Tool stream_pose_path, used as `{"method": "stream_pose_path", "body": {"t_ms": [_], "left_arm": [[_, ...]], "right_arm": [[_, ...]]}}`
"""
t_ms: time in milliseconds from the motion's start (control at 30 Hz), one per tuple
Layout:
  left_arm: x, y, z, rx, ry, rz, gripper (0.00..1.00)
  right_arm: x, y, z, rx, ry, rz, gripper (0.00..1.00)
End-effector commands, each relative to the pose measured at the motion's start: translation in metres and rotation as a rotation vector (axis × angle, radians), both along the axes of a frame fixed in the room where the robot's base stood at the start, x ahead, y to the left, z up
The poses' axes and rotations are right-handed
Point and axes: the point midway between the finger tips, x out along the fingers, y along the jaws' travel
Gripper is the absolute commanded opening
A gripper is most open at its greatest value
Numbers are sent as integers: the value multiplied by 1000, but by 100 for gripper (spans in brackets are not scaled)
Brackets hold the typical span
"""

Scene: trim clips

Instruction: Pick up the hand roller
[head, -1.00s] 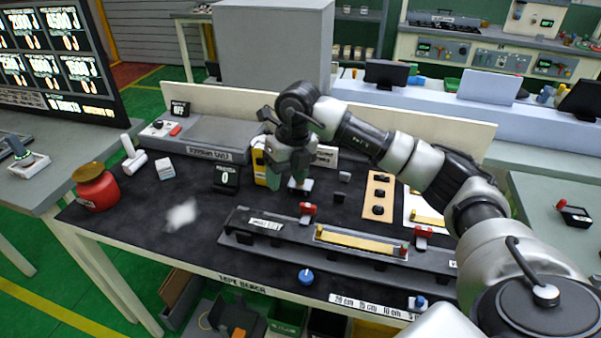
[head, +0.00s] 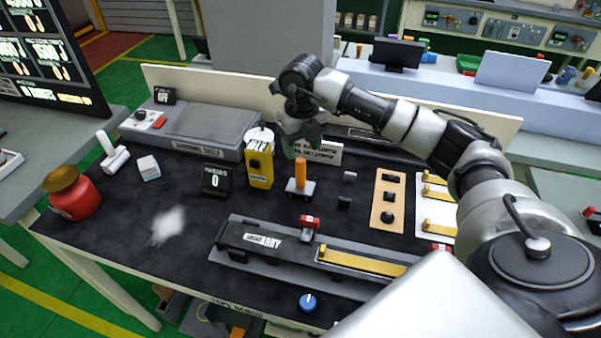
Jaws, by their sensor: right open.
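An upright tool with an orange handle and a pale base (head: 300,178) stands on the black bench mat and looks like the hand roller; its roller part is too small to make out. My right gripper (head: 301,150) is open and empty, just above and behind the orange handle in the picture, apart from it. Its fingers are partly hidden behind its own dark wrist. My left gripper is not in view.
A yellow box (head: 260,165) stands close left of the tool, and a black display (head: 216,180) beyond it. A long grey fixture with a yellow strip (head: 362,262) lies in front.

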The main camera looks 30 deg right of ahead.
Motion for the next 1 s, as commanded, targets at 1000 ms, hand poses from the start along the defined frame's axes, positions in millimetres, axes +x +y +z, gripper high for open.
{"method": "stream_pose_path", "body": {"t_ms": [1000], "left_arm": [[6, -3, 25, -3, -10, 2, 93]], "right_arm": [[-2, 5, -64, 0, -1, 1, 28]]}}
